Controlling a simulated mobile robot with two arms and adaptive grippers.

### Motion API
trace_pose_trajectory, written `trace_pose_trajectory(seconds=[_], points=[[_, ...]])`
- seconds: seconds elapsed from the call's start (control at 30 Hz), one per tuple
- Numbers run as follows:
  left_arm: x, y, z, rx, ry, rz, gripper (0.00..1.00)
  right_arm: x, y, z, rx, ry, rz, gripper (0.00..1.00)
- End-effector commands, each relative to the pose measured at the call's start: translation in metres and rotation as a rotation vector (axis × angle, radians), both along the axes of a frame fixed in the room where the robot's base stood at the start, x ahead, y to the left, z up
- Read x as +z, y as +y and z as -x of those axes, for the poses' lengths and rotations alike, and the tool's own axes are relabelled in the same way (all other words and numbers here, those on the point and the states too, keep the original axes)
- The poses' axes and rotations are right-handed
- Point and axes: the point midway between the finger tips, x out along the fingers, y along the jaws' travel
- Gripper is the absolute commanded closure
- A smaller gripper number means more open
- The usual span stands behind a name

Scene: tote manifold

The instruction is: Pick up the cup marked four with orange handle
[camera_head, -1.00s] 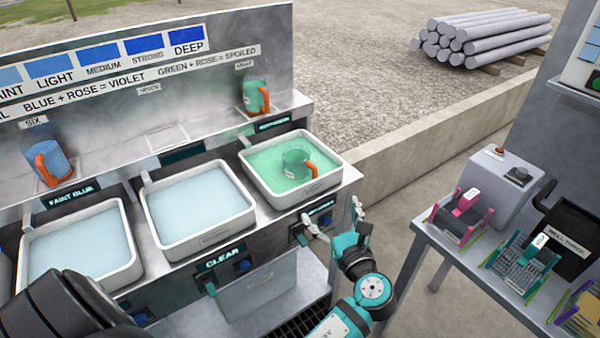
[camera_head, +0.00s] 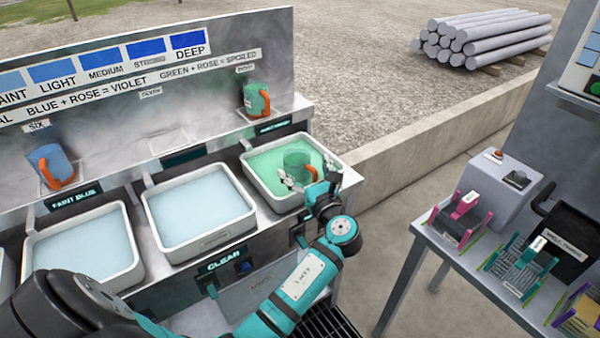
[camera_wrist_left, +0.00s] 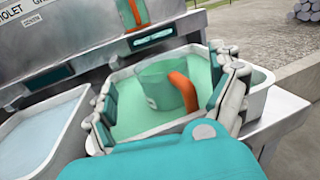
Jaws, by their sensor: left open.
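A translucent green cup (camera_head: 296,160) with an orange handle (camera_head: 313,172) stands in the tub of green liquid (camera_head: 256,190). In the left wrist view the cup (camera_wrist_left: 158,88) is upright, its handle (camera_wrist_left: 184,91) towards me and right. A small label shows on its side, but I cannot read it. My left gripper (camera_head: 310,180) is open at the tub's near side. In the wrist view its fingers (camera_wrist_left: 165,95) stand to either side of the cup, apart from it, the right one nearer the handle. My right gripper is not in view.
Two more orange-handled cups sit on the back ledge: a green one (camera_head: 255,99) and a blue one (camera_head: 50,166). Tubs of pale liquid (camera_head: 154,222) stand left of the green one. A side table (camera_head: 440,243) with racks is at the right, with open floor between.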

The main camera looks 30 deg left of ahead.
Motion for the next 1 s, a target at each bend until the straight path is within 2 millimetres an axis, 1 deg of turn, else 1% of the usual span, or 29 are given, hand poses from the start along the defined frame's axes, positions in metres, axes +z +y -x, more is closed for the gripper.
trace_pose_trajectory(seconds=[0.1,0.2,0.3,0.57,0.67,1.0], points=[[0.003,0.016,-0.011,0.002,-0.001,-0.003,0.07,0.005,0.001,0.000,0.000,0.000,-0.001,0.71],[0.002,0.028,-0.020,0.001,0.000,-0.003,0.07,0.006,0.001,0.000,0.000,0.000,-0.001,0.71],[0.001,0.035,-0.025,0.000,0.000,-0.001,0.07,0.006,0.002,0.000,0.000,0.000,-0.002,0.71],[0.000,0.037,-0.027,-0.001,0.000,0.000,0.07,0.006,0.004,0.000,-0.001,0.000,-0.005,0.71],[0.000,0.037,-0.027,-0.001,0.000,0.000,0.19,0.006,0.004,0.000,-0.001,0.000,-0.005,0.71],[0.000,0.037,-0.026,-0.001,0.001,-0.001,0.64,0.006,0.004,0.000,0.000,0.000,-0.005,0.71]])
